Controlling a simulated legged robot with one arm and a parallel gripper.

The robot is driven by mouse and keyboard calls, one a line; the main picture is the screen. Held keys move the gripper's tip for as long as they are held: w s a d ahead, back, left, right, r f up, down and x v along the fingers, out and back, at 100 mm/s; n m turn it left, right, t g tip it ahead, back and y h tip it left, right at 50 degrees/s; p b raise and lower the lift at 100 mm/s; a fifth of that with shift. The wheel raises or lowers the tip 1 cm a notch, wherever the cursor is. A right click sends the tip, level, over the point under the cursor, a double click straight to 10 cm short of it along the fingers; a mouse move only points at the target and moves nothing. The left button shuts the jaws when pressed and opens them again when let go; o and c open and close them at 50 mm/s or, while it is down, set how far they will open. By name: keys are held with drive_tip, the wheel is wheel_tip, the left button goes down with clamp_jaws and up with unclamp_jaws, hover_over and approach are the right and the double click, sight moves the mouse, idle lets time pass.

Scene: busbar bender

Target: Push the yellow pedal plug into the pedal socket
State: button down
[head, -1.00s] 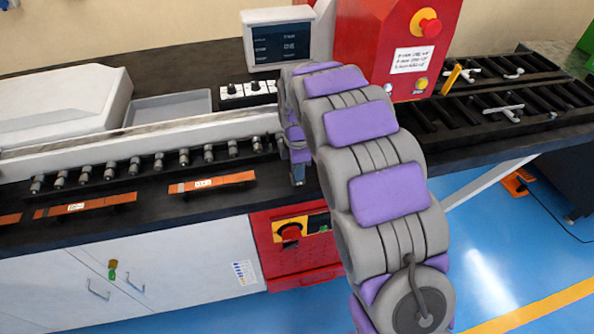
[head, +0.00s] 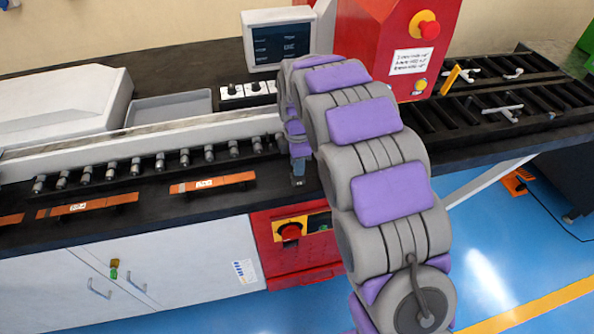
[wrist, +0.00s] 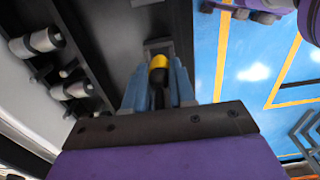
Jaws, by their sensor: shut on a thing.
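The yellow pedal plug (wrist: 160,62) shows in the wrist view between my gripper's blue fingers. Its end is yellow and the part nearer the palm is black. My gripper (wrist: 158,78) is shut on it. A dark grey squarish frame (wrist: 157,44), which looks like the pedal socket, lies right beyond the plug's yellow end. I cannot tell whether the plug touches it or is inside. In the head view my gripper (head: 298,172) is over the front strip of the bench, and the plug and socket cannot be made out there.
The black bench (head: 150,205) carries a row of rollers (head: 160,162) and copper bars (head: 213,183). A red panel with a stop button (head: 290,232) is below. A red machine (head: 385,40) stands behind my arm. An orange pedal (head: 517,183) lies on the blue floor.

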drive_tip(key=shift+r+p, duration=1.05)
drive_tip(key=shift+r, duration=1.45)
